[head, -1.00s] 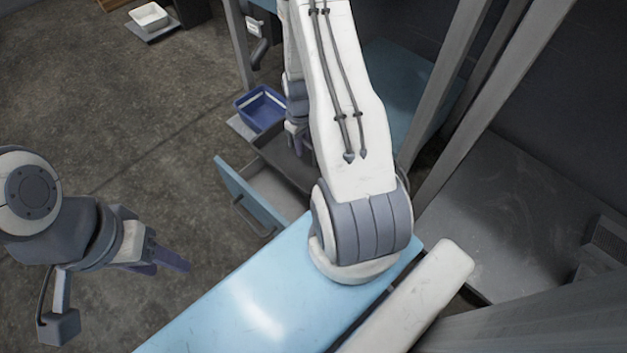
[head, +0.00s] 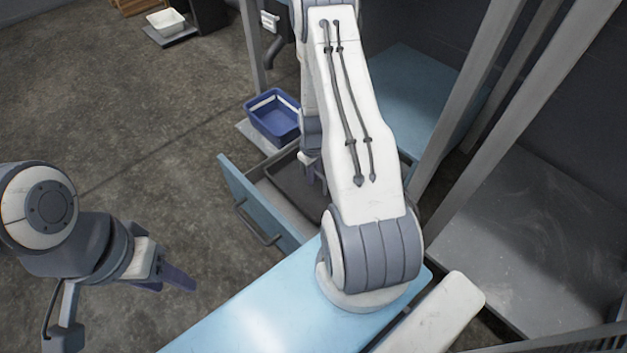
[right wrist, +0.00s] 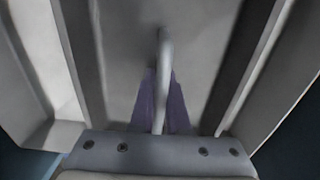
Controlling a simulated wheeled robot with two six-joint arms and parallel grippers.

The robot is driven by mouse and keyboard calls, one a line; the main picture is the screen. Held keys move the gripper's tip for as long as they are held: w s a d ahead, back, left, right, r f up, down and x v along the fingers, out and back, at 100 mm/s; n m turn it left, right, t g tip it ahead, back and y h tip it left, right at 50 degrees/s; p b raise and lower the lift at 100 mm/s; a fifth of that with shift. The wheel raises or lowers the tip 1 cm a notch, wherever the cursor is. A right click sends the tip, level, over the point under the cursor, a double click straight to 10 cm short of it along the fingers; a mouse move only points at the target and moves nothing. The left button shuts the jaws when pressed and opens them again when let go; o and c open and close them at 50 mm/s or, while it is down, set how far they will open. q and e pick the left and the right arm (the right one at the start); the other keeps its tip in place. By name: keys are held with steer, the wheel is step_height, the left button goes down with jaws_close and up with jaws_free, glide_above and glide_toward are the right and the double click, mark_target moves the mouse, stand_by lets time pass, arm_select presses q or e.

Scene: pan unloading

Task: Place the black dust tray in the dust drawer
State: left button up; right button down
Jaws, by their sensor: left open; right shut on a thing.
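The dust drawer (head: 250,203) is pulled open, with a light blue front and a bar handle. The black dust tray (head: 288,185) sits low within the drawer's walls; my right arm hides its right part, and I cannot tell if it rests on the bottom. My right gripper (head: 318,183) is partly hidden behind my arm. In the right wrist view its purple fingers (right wrist: 162,100) are shut on the tray's pale handle (right wrist: 164,60), with drawer walls on both sides. My left gripper (head: 178,277) is open and empty, well left of the drawer.
A blue bin (head: 274,118) stands just beyond the drawer. A light blue surface (head: 235,320) lies in front, and grey frame posts (head: 465,100) rise to the right. A white container (head: 166,21) is far back left. The floor at left is clear.

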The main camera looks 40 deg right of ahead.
steer(key=shift+f, duration=0.1)
steer(key=shift+f, duration=0.1)
steer(key=c, duration=0.9)
jaws_free()
